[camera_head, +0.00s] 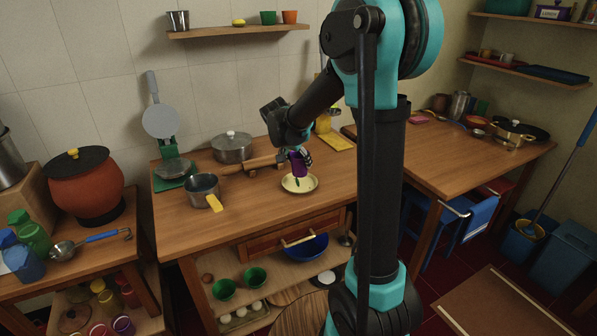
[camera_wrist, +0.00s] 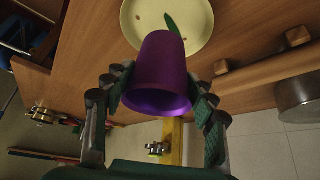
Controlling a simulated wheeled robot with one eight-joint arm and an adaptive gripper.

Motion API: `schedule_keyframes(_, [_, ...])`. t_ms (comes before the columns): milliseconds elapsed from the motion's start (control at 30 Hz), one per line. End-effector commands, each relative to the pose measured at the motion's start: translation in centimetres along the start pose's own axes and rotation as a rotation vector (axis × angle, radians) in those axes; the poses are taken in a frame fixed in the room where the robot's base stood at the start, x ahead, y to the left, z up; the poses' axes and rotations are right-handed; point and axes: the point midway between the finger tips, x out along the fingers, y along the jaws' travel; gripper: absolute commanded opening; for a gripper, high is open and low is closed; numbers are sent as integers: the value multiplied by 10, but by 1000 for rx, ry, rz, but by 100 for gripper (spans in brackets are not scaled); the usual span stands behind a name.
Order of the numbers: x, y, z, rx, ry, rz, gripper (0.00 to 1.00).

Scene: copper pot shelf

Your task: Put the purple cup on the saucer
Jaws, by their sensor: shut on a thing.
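The purple cup (camera_head: 298,165) is held in my gripper (camera_head: 301,159) above the wooden table, close to the saucer. In the wrist view the cup (camera_wrist: 160,70) sits between the two fingers of my gripper (camera_wrist: 160,92), which touch its sides. The cream saucer (camera_head: 309,187) lies on the table near its front edge. In the wrist view the saucer (camera_wrist: 145,18) is partly hidden behind the cup, and a green strip and small brown spots show on it. The cup looks apart from the saucer, but the exact gap is hard to tell.
A saucepan (camera_head: 203,187) with a yellow handle and a lidded pot (camera_head: 232,149) stand to the left. A wooden rolling pin (camera_head: 262,161) lies behind the saucer. A yellow board (camera_head: 337,143) is at the back right. A drawer (camera_head: 280,240) is below the front edge.

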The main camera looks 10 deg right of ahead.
Motion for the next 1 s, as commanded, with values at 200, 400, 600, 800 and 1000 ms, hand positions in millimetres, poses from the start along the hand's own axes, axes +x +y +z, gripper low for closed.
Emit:
schedule_keyframes(200, [16,0,10,0,0,0,25])
schedule_keyframes(400, [37,0,21,0,0,0,25])
schedule_keyframes(600, [38,0,22,0,0,0,25])
schedule_keyframes(800, [41,0,24,0,0,0,25])
schedule_keyframes(1000, [40,0,23,0,0,0,77])
